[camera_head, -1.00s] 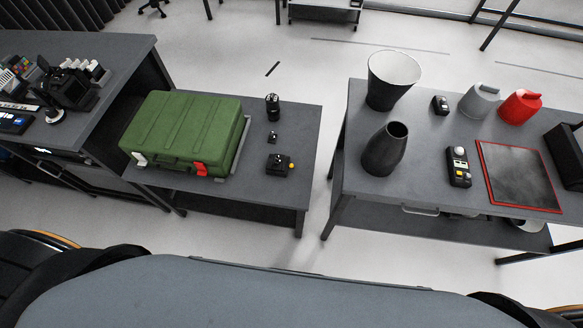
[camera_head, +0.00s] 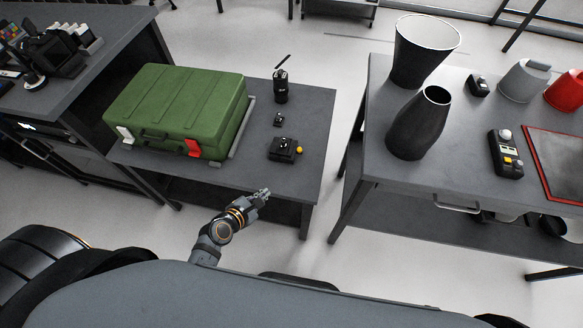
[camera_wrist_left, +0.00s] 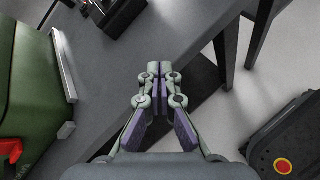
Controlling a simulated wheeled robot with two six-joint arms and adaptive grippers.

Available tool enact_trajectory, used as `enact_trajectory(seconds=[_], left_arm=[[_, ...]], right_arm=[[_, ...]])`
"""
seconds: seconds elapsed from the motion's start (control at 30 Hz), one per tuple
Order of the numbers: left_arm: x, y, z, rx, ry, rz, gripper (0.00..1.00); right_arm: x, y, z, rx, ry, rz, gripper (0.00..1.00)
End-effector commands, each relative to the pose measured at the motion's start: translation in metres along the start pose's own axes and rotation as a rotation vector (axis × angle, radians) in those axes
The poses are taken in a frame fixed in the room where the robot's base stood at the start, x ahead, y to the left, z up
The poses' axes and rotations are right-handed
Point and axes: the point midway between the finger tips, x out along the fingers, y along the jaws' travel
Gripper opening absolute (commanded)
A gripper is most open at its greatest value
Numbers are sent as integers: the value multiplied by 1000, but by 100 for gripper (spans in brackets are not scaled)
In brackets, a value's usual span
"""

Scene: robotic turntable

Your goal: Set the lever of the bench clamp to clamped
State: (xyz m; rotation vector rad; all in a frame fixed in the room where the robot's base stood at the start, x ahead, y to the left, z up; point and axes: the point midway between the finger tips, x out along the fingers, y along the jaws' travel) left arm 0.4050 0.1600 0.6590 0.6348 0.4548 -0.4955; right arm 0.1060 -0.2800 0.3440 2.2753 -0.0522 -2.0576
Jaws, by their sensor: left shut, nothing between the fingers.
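A black device (camera_wrist_left: 112,12), probably the same one, is cut off at the top of the left wrist view. My left gripper (camera_head: 264,193) is in front of the table's front edge, below and left of the device in the head view and apart from it. Its fingers (camera_wrist_left: 160,70) are together and empty. My right gripper is not in view.
The green case (camera_head: 178,108) fills the left of the small table (camera_head: 312,110). A tiny black item (camera_head: 279,119) and a black cylinder (camera_head: 281,88) stand behind the device. A floor gap separates this table from the right table (camera_head: 385,185) with vases.

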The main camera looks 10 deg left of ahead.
Motion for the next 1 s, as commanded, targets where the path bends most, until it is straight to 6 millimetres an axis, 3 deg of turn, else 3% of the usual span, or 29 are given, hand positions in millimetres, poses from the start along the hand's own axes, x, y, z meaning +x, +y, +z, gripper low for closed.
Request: enact_trajectory(seconds=[0.03, 0.2, 0.63, 0.77, 1.0], left_arm=[[2, 4, 10, -88, -46, 17, 0], [-10, 21, 50, -303, -154, 33, 0], [-10, 26, 58, -337, -171, 34, 0], [6, 27, 60, -338, -173, 36, 0], [57, 30, 68, -337, -173, 35, 0]], right_arm=[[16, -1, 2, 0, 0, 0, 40], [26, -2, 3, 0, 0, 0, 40], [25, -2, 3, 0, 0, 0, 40], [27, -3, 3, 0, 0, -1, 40], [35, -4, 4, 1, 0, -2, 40]])
